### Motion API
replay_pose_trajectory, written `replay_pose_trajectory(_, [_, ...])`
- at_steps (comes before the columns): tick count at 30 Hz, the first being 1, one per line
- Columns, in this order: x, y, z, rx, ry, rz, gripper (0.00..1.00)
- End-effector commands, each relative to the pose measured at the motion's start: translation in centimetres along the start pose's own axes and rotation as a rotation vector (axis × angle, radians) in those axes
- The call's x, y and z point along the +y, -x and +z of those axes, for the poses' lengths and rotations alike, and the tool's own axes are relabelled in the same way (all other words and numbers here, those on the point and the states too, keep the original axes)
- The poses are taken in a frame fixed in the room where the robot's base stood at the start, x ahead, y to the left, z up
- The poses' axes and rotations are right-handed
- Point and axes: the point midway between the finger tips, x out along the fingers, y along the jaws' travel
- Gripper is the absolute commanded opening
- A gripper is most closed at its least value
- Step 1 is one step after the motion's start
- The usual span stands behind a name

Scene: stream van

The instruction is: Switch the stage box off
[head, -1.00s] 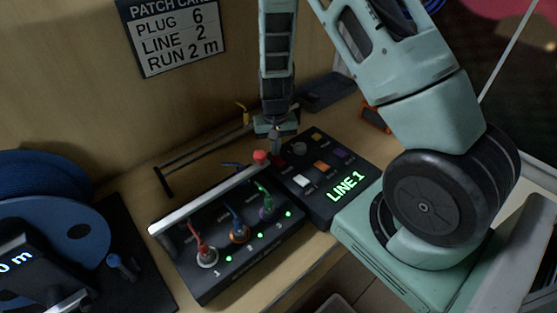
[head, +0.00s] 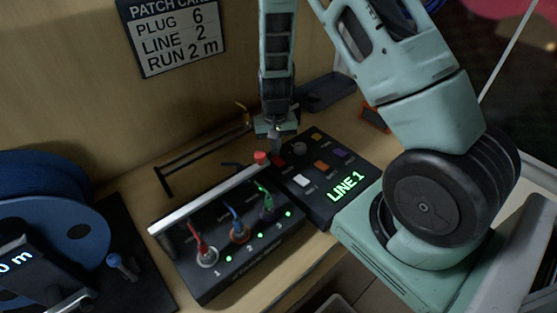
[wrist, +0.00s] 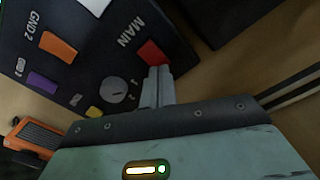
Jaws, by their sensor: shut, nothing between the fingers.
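In the head view my gripper (head: 275,148) points down at the box's far left corner and partly hides the red button. The display is lit.
A black panel (head: 240,268) with numbers 1 to 3, coloured plugs, green lights and a pale bar stands left of the box. A blue cable reel (head: 50,215) is at far left. A dark rack (head: 205,160) lies behind. A patch card (head: 172,35) hangs on the wall.

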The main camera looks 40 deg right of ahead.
Motion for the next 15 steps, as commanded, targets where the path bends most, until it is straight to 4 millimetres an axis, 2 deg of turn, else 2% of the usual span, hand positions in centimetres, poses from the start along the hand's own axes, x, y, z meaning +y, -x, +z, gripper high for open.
replay_pose_trajectory(15, [0.01, -0.52, 0.00, 0.000, 0.000, 0.000, 0.00])
